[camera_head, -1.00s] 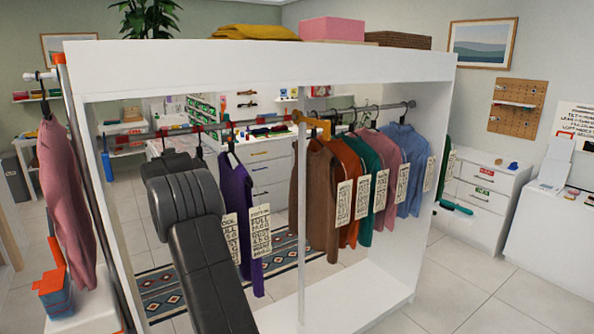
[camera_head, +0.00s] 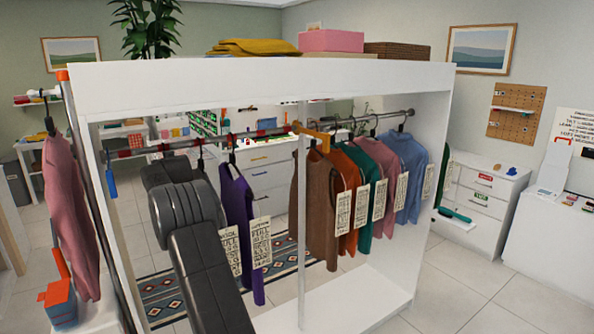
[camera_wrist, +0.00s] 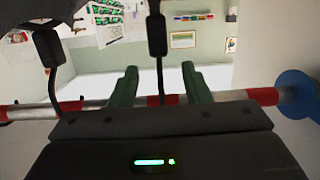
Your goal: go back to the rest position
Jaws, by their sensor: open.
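Dark hanger-like pieces hang above, one (camera_wrist: 157,38) near the gap between the fingers. In the head view my black arm reaches into the left bay of the white wardrobe (camera_head: 270,76), and it hides my gripper. A purple garment (camera_head: 240,215) hangs just right of my arm on the rail (camera_head: 270,130).
Brown, orange, green, pink and blue garments (camera_head: 408,160) with paper tags hang in the right bay. A yellow hook (camera_head: 312,135) sits at the centre divider. A pink garment (camera_head: 68,210) hangs outside at left. Floor is open at right (camera_head: 450,290).

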